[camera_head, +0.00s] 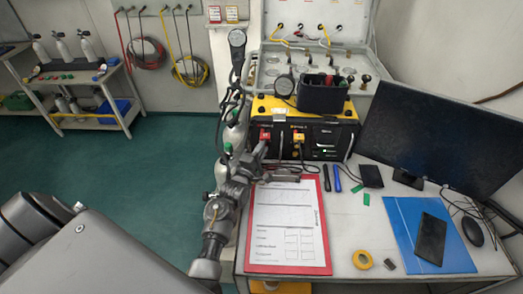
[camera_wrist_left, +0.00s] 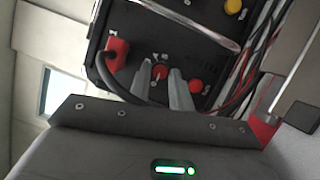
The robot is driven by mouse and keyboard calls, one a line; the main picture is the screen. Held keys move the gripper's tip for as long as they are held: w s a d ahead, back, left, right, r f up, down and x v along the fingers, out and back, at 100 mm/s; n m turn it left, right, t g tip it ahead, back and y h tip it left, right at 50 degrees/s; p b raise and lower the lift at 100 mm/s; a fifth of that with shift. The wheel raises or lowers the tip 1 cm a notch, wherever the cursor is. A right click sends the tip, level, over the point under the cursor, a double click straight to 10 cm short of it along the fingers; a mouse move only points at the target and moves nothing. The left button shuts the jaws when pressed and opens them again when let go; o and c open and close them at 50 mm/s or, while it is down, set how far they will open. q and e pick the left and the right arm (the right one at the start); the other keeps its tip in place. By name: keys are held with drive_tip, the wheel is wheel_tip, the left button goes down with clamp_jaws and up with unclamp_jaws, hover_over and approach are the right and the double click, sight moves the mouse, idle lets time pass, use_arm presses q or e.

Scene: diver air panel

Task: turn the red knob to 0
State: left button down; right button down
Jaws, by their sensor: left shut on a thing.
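My left gripper (camera_wrist_left: 162,86) has its two fingers on either side of a red knob (camera_wrist_left: 160,72) on a black panel face (camera_wrist_left: 145,30) in the left wrist view. It is shut on that knob. A second red knob (camera_wrist_left: 196,86) is just right of the fingers. The knob's marks are too small to read. In the head view, my left gripper (camera_head: 262,152) reaches the left part of the front of the yellow-edged black air panel (camera_head: 345,119), and the held knob is hidden there. My right gripper is not in view.
A red plug (camera_wrist_left: 117,50) with a thick cable is left of the fingers. A yellow plug (camera_head: 298,137) is on the panel front. A red clipboard (camera_head: 290,268), a monitor (camera_head: 445,135) and a blue folder (camera_head: 462,262) are on the desk.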

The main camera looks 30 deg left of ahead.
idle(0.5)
use_arm(q)
drive_tip(key=c, duration=1.3)
unclamp_jaws()
drive_tip(key=shift+o, duration=0.2)
drive_tip(key=s+p, duration=0.1)
drive_tip(key=s, duration=0.2)
drive_tip(key=s+p, duration=0.2)
drive_tip(key=s, duration=0.1)
drive_tip(key=s+f+p, duration=0.1)
drive_tip(key=s, duration=0.3)
drive_tip(key=shift+d, duration=0.25)
drive_tip(key=shift+s+f, duration=0.15)
drive_tip(key=shift+s, duration=0.25)
